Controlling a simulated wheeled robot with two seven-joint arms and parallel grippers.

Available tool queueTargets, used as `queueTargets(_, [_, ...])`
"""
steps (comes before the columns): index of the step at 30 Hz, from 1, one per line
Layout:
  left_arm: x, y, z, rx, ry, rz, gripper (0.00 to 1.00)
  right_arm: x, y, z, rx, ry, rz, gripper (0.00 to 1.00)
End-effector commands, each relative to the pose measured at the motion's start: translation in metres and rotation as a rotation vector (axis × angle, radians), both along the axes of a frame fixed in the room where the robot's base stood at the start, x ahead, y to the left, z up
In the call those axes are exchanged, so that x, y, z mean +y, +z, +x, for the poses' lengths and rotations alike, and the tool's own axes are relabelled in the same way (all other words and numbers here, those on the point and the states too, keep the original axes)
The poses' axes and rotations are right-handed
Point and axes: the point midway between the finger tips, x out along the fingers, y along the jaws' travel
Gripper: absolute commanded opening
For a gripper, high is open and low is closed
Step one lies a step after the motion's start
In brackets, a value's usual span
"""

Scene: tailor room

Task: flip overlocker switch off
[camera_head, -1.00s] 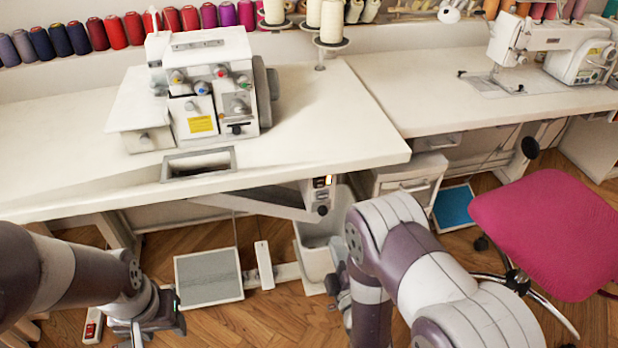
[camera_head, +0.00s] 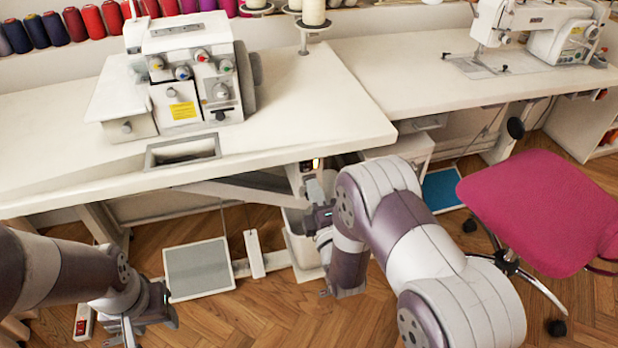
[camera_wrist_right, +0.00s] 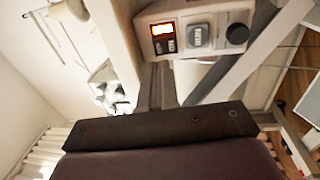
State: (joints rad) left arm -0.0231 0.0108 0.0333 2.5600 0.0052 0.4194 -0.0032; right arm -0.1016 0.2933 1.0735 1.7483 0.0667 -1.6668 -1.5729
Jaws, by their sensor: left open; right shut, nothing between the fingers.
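The white overlocker (camera_head: 190,85) stands on the left table. Its control box (camera_head: 296,178) hangs under the table's front edge, partly hidden by my right gripper (camera_head: 316,190). In the right wrist view the box (camera_wrist_right: 215,16) carries a small switch lit orange (camera_wrist_right: 163,29), a grey rocker (camera_wrist_right: 197,36) and a black round knob (camera_wrist_right: 237,34). My right gripper is shut and empty, just in front of and below the box; I cannot tell whether it touches. My left gripper (camera_head: 130,332) is open and empty, low at the left over the floor.
The white table (camera_head: 330,110) overhangs the box. A grey pedal plate (camera_head: 198,268) and a white pedal (camera_head: 254,255) are on the floor below. A pink chair (camera_head: 535,210) stands at the right. A second sewing machine (camera_head: 545,30) is at the back right.

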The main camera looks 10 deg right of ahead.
Motion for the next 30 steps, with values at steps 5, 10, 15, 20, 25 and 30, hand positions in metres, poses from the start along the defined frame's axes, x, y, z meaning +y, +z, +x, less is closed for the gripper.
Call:
queueTargets(5, [0.0, -0.008, 0.0, 0.0, 0.0, 0.0, 0.51, 0.001, 0.003, 0.03, -0.002, -0.001, 0.0, 0.0])
queueTargets(10, [0.0, -0.01, 0.0, 0.0, 0.0, 0.0, 0.51, 0.001, 0.005, 0.044, 0.0, -0.001, 0.0, 0.0])
queueTargets(15, [0.0, -0.01, 0.0, 0.0, 0.0, 0.0, 0.51, 0.001, 0.006, 0.047, 0.001, -0.001, 0.0, 0.0])
queueTargets(20, [0.0, -0.01, 0.0, 0.0, 0.0, 0.0, 0.51, 0.001, 0.006, 0.047, 0.001, -0.001, 0.0, 0.0])
queueTargets(25, [0.0, 0.008, 0.0, 0.001, 0.0, 0.0, 0.51, 0.002, 0.021, 0.057, 0.031, -0.001, -0.001, 0.0])
queueTargets(30, [0.0, 0.02, 0.0, -0.001, 0.0, 0.0, 0.51, 0.002, 0.021, 0.059, 0.092, -0.001, -0.002, 0.0])
